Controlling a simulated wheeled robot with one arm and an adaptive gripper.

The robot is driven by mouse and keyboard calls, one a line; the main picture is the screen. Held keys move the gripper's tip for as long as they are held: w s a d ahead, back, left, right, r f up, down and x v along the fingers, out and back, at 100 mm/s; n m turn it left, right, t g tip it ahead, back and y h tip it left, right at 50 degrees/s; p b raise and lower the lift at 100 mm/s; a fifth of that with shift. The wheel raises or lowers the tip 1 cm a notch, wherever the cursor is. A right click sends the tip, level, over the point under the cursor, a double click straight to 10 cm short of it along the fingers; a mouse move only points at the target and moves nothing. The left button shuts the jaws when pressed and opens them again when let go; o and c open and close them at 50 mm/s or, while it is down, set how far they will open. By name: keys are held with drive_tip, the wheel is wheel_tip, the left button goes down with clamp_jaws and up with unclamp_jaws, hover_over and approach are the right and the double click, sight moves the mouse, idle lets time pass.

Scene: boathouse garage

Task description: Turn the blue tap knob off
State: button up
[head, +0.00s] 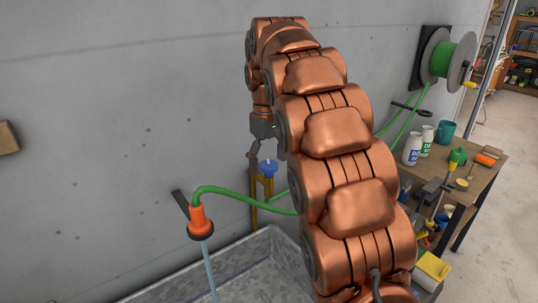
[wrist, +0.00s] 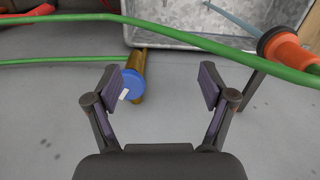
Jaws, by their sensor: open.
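The blue tap knob (head: 268,167) sits on a brass tap (head: 254,192) by the grey wall. In the wrist view the knob (wrist: 129,87) is a round blue disc with a small white mark, at the end of the brass body (wrist: 137,62). My gripper (head: 266,155) is just above the knob in the head view, partly hidden by my arm. In the wrist view my gripper (wrist: 159,88) is open and empty in the middle. The knob lies close beside the left finger, off-centre between the fingers. I cannot tell whether they touch.
A green hose (head: 225,190) ends in an orange nozzle (head: 199,222), with a pale bluish stream (head: 207,262) below it into the metal trough (head: 250,268). The hose (wrist: 190,38) crosses the wrist view. A cluttered workbench (head: 481,187) and hose reel (head: 440,58) stand right.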

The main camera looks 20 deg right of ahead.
wheel_tip(320, 180, up, 2)
drive_tip(key=n+p, duration=0.2)
hover_over(269, 164)
drive_tip(key=shift+r, duration=0.15)
wheel_tip(269, 164, down, 5)
drive_tip(key=b, duration=0.4)
drive_tip(key=shift+b, duration=0.4)
drive_tip(key=shift+f, duration=1.4)
drive_tip(key=c, duration=1.2)
drive_tip(key=shift+o, duration=0.2)
